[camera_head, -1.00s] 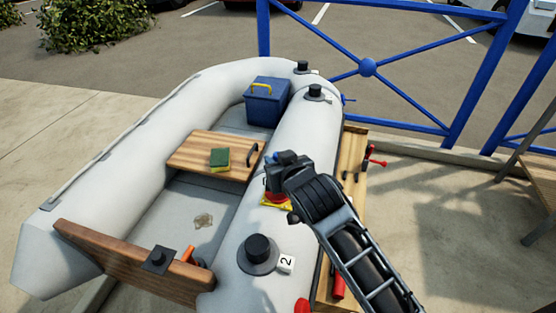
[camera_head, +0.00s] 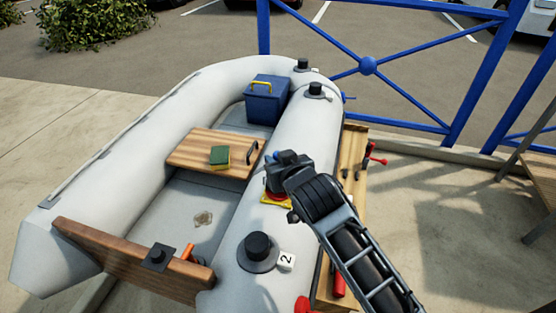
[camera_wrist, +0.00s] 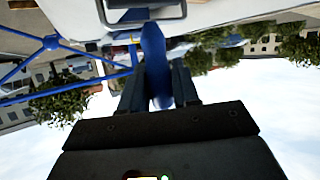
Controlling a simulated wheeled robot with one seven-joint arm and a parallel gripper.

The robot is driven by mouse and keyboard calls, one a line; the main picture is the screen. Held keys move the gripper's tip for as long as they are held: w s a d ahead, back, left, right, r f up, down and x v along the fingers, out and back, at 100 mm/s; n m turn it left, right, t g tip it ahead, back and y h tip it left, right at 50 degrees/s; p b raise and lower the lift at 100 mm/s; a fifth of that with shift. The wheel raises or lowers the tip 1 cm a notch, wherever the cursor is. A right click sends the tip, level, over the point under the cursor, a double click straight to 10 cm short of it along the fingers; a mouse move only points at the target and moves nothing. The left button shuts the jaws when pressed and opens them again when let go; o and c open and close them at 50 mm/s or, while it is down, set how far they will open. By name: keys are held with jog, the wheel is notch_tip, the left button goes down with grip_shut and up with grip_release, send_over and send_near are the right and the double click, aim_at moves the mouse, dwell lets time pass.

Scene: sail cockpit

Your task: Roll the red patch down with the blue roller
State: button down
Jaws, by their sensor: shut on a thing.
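My gripper (camera_head: 284,172) is over the boat's right tube in the head view. In the wrist view its two dark fingers are shut on the blue handle of the roller (camera_wrist: 154,60). A blue bit of the roller (camera_head: 281,157) shows at the gripper in the head view. The red patch (camera_head: 276,196), with yellow beside it, lies on the grey tube just below the gripper. My gripper hides part of the patch, and I cannot tell whether the roller touches it.
Black valves (camera_head: 258,247) stand on the tube. A wooden seat (camera_head: 192,153) holds a green and yellow sponge (camera_head: 220,156). A blue box (camera_head: 266,104) sits in the bow. A wooden bench (camera_head: 353,150) with red-handled tools runs along the boat's right side, by a blue railing (camera_head: 420,118).

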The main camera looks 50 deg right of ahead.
jog(key=shift+f+b, duration=0.35)
jog(key=shift+f, duration=0.2)
dwell(0.4)
jog(key=shift+s+d+p, duration=0.2)
jog(key=shift+s+p, duration=0.1)
jog(key=shift+s, duration=0.3)
dwell(0.4)
jog(key=shift+w+a, duration=0.15)
jog(key=shift+w, duration=0.3)
jog(key=shift+w+a+f, duration=0.1)
jog(key=shift+w+a, duration=0.2)
jog(key=shift+w, duration=0.35)
jog(key=shift+s+d, duration=0.15)
jog(key=shift+s, duration=0.15)
dwell(0.3)
jog(key=shift+s+d, duration=0.25)
jog(key=shift+s, duration=0.45)
jog(key=shift+s+p, duration=0.15)
jog(key=shift+p, duration=0.15)
jog(key=shift+w, duration=0.3)
